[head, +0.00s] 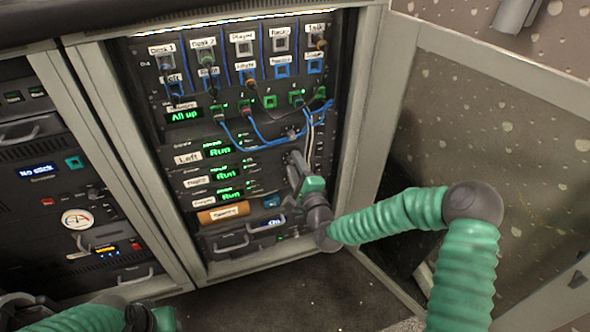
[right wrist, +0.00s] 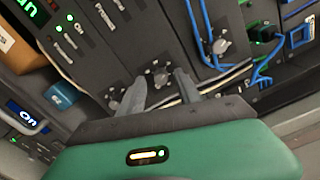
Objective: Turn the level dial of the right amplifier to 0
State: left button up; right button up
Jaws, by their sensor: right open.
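Three amplifiers with green Run displays are stacked in the rack: the top one (head: 187,158) is labelled Left, the middle one (head: 196,181) and bottom one (head: 199,194) have labels too small to read surely. In the right wrist view three small grey dials show: one at the upper right (right wrist: 222,46), a middle one (right wrist: 160,76) and a lower-left one (right wrist: 114,103). My right gripper (head: 294,160) is open, its fingers either side of the middle dial in the right wrist view (right wrist: 160,82); contact cannot be told.
Blue cables (head: 262,132) hang above the amplifiers, and pale cables run close behind my right fingers. A second rack (head: 60,180) stands left, a panel (head: 480,130) right.

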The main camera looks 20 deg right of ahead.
jog(key=shift+a+r, duration=0.1)
grip_shut()
dwell(0.4)
jog(key=n+p, duration=0.3)
jog(key=n, duration=0.1)
jog(key=n+p, duration=0.2)
jog(key=n, duration=0.2)
jog(key=shift+s+n+p, duration=0.1)
jog(key=shift+n+p, duration=0.2)
jog(key=shift+p, duration=0.05)
jog(key=n+p, duration=0.2)
jog(key=n, duration=0.4)
jog(key=n+p, duration=0.1)
jog(key=n, duration=0.3)
jog(key=shift+f, duration=0.2)
jog(key=shift+f+n+p, duration=0.1)
jog(key=shift+n+p, duration=0.5)
jog(key=shift+n, duration=0.8)
